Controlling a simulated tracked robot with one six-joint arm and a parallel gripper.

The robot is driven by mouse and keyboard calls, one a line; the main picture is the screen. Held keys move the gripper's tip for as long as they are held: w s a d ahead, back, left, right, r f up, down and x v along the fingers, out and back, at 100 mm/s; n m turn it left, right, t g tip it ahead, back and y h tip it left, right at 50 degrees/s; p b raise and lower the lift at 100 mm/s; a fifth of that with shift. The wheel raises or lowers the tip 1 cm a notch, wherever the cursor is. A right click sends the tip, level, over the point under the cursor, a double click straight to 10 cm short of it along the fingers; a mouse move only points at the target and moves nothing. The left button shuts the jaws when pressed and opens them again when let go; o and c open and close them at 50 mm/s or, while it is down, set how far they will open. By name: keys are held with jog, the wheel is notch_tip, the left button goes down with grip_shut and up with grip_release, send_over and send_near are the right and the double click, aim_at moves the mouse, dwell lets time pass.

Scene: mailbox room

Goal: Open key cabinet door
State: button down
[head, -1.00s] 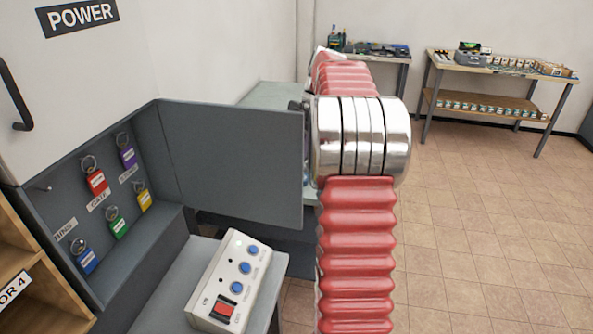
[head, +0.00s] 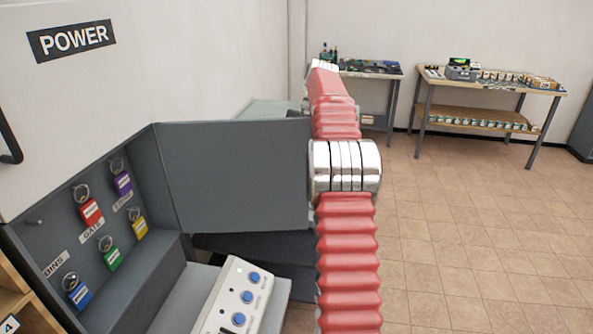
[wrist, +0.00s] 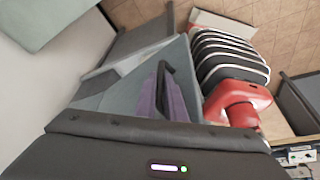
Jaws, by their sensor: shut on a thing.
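The key cabinet door (head: 240,175) is a plain dark grey panel, standing wide open in the head view. It is hinged at its left side, with its free edge beside my arm. The open key cabinet (head: 60,255) shows red, purple, yellow, green and blue key tags on hooks. My gripper is hidden behind the door and arm in the head view. In the wrist view my gripper (wrist: 160,98) is shut around a dark curved bar, the door handle (wrist: 166,78); the exact contact is partly hidden.
A white control box (head: 240,300) with blue buttons sits on a grey surface below the door. A white POWER cabinet (head: 90,100) is above left. Two workbenches (head: 490,83) stand along the back wall. The tiled floor at right is clear.

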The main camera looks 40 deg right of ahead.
jog(key=shift+w+a, duration=0.2)
jog(key=shift+w, duration=0.15)
jog(key=c, duration=1.8)
grip_release()
jog(key=shift+c, duration=0.2)
jog(key=shift+d, duration=0.1)
jog(key=shift+c, duration=0.5)
